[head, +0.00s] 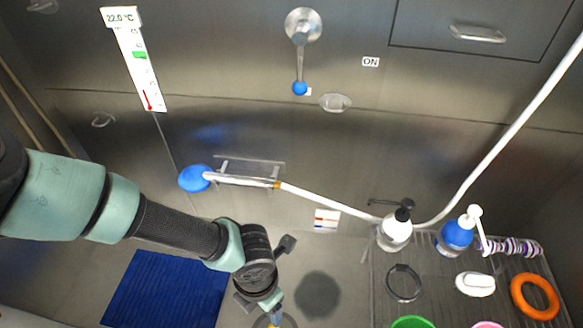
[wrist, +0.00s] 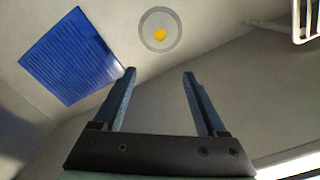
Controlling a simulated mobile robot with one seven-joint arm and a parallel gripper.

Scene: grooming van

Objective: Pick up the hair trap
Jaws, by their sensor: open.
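The hair trap (wrist: 160,34) is a round grey ring with a yellow middle. In the wrist view it lies on the pale floor at the top centre, beyond my fingertips and roughly in line with the gap between them. My gripper (wrist: 158,72) is open, with nothing between its two blue-grey fingers. In the head view my gripper (head: 275,318) points down at the bottom edge. A grey ring, apparently the hair trap (head: 289,321), shows partly behind the fingers and is cut off by the frame.
A blue ribbed mat (head: 165,290) lies left of my gripper. A dark round patch (head: 317,293) is on the floor to its right. A wire rack (head: 440,285) at right holds bottles, a black ring and an orange ring (head: 534,296). A steel wall with a hose stands behind.

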